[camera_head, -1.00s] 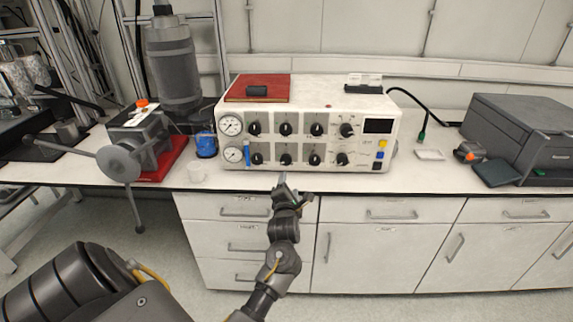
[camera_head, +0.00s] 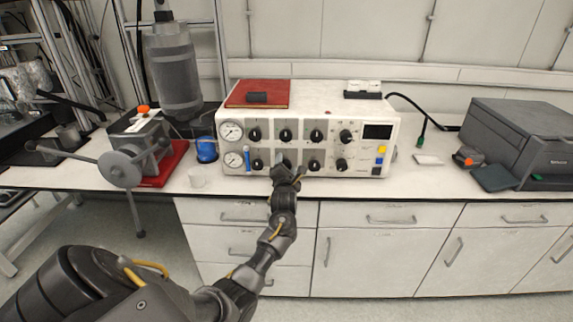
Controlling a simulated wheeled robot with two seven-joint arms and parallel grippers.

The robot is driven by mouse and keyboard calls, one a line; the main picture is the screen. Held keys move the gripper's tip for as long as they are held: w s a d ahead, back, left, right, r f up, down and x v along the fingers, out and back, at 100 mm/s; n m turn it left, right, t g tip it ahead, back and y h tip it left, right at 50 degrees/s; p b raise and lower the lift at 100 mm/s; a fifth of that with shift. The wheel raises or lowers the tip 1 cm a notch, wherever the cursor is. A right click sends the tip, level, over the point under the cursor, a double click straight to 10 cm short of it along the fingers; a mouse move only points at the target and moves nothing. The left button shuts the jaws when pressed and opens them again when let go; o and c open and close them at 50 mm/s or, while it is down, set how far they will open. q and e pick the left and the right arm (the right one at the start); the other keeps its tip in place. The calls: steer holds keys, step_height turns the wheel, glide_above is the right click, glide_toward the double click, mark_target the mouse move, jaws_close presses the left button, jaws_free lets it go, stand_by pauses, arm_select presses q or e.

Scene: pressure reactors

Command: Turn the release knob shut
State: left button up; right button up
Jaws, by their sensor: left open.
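The white control box (camera_head: 350,108) stands on the bench and bears two rows of black knobs. No label that I can read tells which is the release knob. My left gripper (camera_head: 283,161) is open at the lower row, in front of the second knob from the left, which it mostly hides. I cannot tell whether the fingers touch that knob. The lower left knob (camera_head: 257,164) and the third lower knob (camera_head: 314,165) show on either side of the gripper. My right gripper is not in view.
Two gauges (camera_head: 232,131) and a blue tube sit at the panel's left. A grey vessel with a handwheel (camera_head: 120,169) is further left. The bench right of the box is partly clear.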

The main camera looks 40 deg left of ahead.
arm_select(q)
steer(key=shift+w+a, duration=0.2)
steer(key=shift+w, duration=0.05)
steer(key=shift+c, duration=0.4)
steer(key=c, duration=0.9)
